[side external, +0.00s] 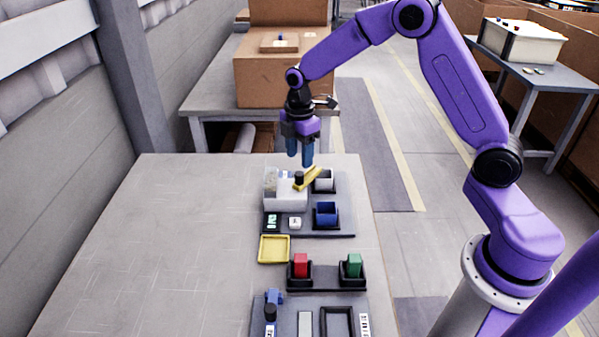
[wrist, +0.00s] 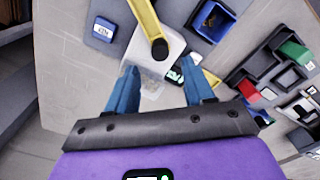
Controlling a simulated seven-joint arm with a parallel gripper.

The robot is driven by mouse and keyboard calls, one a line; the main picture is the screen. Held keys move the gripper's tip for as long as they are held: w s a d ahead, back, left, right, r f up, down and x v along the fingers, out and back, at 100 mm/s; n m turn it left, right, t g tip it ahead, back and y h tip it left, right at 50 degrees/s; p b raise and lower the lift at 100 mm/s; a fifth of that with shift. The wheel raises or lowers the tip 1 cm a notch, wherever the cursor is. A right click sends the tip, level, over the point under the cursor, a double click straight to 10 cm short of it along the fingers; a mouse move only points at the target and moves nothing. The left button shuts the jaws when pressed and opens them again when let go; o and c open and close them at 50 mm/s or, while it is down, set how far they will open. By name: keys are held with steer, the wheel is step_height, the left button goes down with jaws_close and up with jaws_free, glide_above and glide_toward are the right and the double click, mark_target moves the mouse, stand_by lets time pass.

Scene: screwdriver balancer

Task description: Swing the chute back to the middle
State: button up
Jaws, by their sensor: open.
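The yellow chute (side external: 311,175) sits on the white box (side external: 285,195), with a round black knob (side external: 299,178) at its near end. In the side view it slants to the upper right, close to the white bin (side external: 323,181). The blue bin (side external: 326,212) stands nearer the camera. In the wrist view the chute (wrist: 145,18) runs up and slightly left from its knob (wrist: 160,49), and its far end is cut off. My gripper (side external: 300,160) is open and empty, apparently above the chute. Its blue fingers (wrist: 160,88) are apart, below the knob in the wrist view.
A green-lit display (side external: 272,221) and a white button piece (side external: 295,223) lie in front of the box. Nearer are a yellow tray (side external: 274,249), a red block (side external: 301,264) and a green block (side external: 354,265) in black holders. The table's left side (side external: 170,235) is clear.

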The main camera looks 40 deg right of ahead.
mark_target(299, 173)
step_height(299, 173, down, 6)
steer(key=shift+f, duration=0.25)
jaws_close()
